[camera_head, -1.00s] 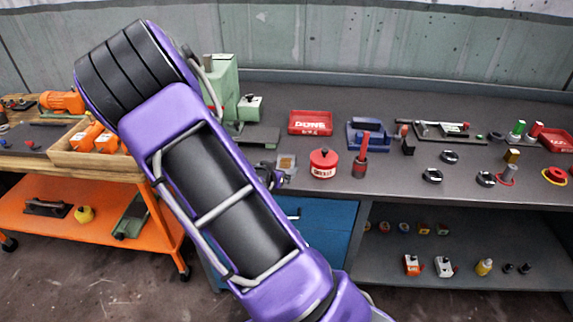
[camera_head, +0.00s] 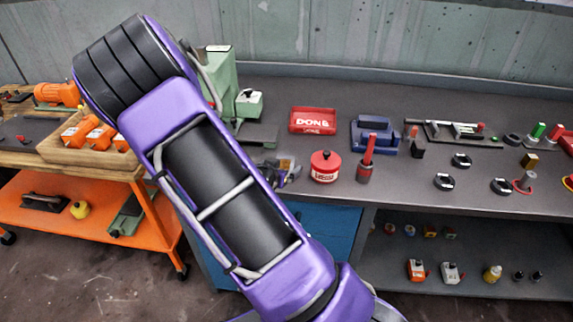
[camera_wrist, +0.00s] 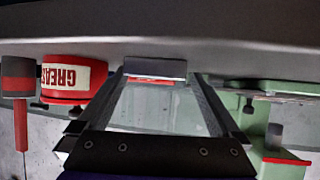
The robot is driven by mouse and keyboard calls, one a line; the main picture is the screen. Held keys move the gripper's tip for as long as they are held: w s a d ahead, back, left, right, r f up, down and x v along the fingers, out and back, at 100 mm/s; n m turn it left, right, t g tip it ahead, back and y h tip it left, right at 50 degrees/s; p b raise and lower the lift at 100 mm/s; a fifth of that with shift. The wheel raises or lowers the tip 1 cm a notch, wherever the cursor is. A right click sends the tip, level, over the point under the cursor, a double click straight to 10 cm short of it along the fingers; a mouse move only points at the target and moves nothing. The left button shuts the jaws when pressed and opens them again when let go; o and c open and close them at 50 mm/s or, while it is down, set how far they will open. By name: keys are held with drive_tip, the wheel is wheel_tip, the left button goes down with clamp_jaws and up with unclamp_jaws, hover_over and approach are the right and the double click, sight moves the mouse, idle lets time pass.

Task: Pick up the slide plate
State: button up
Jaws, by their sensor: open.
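A small grey plate, seemingly the slide plate (camera_wrist: 155,68), lies on the bench top in the upside-down wrist view. In the head view, a small grey and tan piece (camera_head: 287,161) shows at the bench's front part, left of the red grease tin, partly hidden by my gripper. My gripper (camera_wrist: 158,80) is open, with one finger toward each side of the plate. In the head view my gripper (camera_head: 277,172) is small and partly covered by my arm. I cannot tell whether the fingers touch the plate.
The red grease tin (camera_head: 325,167) stands close to the right of my gripper, with a red-handled tool (camera_head: 366,158) beyond it. A green machine (camera_head: 217,75) stands behind and left. The red DONE tray (camera_head: 313,120) lies farther back. Bench space between is clear.

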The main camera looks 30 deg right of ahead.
drive_tip(key=shift+s, duration=0.1)
clamp_jaws()
idle(0.4)
